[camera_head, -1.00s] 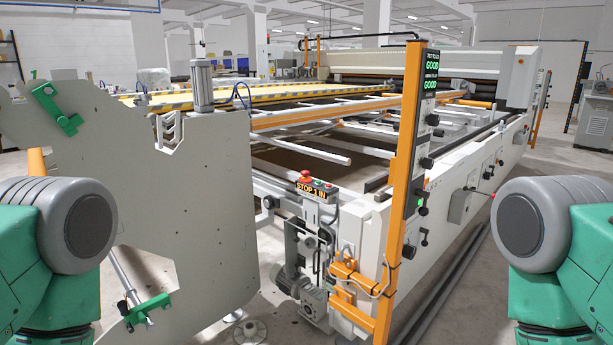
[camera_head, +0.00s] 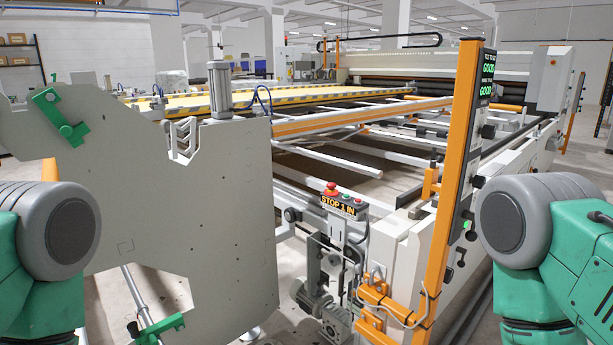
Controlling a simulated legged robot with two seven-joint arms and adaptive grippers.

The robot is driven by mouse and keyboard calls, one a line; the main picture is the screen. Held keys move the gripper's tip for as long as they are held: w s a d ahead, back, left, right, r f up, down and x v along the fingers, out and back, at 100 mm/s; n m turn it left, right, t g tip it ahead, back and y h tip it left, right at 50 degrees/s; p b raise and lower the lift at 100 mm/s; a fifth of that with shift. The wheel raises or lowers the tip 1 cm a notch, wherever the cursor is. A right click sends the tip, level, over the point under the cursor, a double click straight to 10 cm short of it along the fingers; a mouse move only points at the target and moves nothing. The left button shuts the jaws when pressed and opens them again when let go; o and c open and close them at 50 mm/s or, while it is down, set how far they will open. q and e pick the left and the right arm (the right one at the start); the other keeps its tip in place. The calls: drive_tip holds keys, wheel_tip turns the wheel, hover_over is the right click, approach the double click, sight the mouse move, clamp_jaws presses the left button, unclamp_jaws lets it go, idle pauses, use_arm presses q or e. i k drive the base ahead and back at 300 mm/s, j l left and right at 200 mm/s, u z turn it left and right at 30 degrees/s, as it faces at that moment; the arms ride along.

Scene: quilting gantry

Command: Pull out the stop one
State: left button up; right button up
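The stop one control is a small box (camera_head: 345,203) with a display reading "STOP 1 IN" (camera_head: 338,205). It sits on a post at the near corner of the quilting machine, a little right of the picture's middle. A red mushroom button (camera_head: 331,187) on a yellow base stands on its top left, with small buttons beside it. My two arms show at the left and right edges as grey and green links. Neither gripper is in the picture, and nothing of mine touches the box.
A large grey side plate (camera_head: 185,215) with green clamps stands at left, close to my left arm. An orange upright (camera_head: 455,190) with a screen reading "GOOD" rises right of the box. Motors and an orange bracket (camera_head: 390,305) lie below.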

sight(331, 185)
drive_tip(key=i+j+u, duration=0.1)
drive_tip(key=i+u, duration=0.35)
drive_tip(key=i, duration=0.6)
